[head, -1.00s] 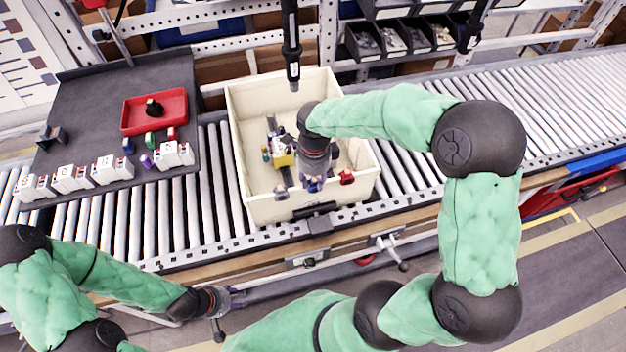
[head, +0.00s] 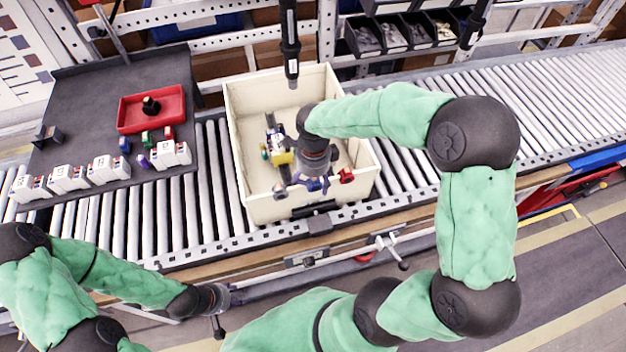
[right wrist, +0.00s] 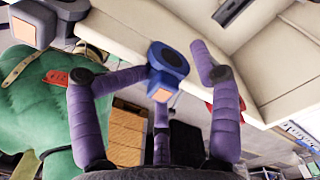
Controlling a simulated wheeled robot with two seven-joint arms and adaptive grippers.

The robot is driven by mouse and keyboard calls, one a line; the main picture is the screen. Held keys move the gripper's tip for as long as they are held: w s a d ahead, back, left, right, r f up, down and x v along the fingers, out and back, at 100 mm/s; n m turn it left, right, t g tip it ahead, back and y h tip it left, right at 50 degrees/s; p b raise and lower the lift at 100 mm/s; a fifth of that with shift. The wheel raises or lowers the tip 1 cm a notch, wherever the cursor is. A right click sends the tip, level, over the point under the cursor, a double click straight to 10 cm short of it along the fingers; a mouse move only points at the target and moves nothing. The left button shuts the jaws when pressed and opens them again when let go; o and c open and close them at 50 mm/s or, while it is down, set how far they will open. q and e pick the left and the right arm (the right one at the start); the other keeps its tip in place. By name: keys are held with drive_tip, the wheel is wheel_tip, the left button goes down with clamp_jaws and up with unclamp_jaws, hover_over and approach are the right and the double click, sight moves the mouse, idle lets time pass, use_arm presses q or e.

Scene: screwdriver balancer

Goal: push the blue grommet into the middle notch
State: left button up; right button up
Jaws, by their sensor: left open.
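The blue grommet (right wrist: 168,62), with a dark centre and a small orange patch, sits at the rim of the cream bin's wall in the right wrist view. In the head view, my right gripper (head: 313,184) is at the front wall of the bin (head: 265,212). Its purple fingers (right wrist: 158,78) are spread either side of the grommet. The left finger's end seems to reach the grommet; the right finger stands apart. The notch itself is hidden, so seating depth is unclear. My left gripper (head: 222,300) is open and empty, low in front of the conveyor.
A red piece (head: 346,176) sits on the front rim to the right, another piece (head: 280,191) to the left. A yellow item (head: 281,157) lies inside the bin. A dark hanging tool (head: 290,60) is behind it. A red tray (head: 152,110) and white blocks stand on the left table.

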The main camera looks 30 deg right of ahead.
drive_tip(key=shift+w+r, duration=0.1)
drive_tip(key=shift+r, duration=0.05)
drive_tip(key=shift+r, duration=3.85)
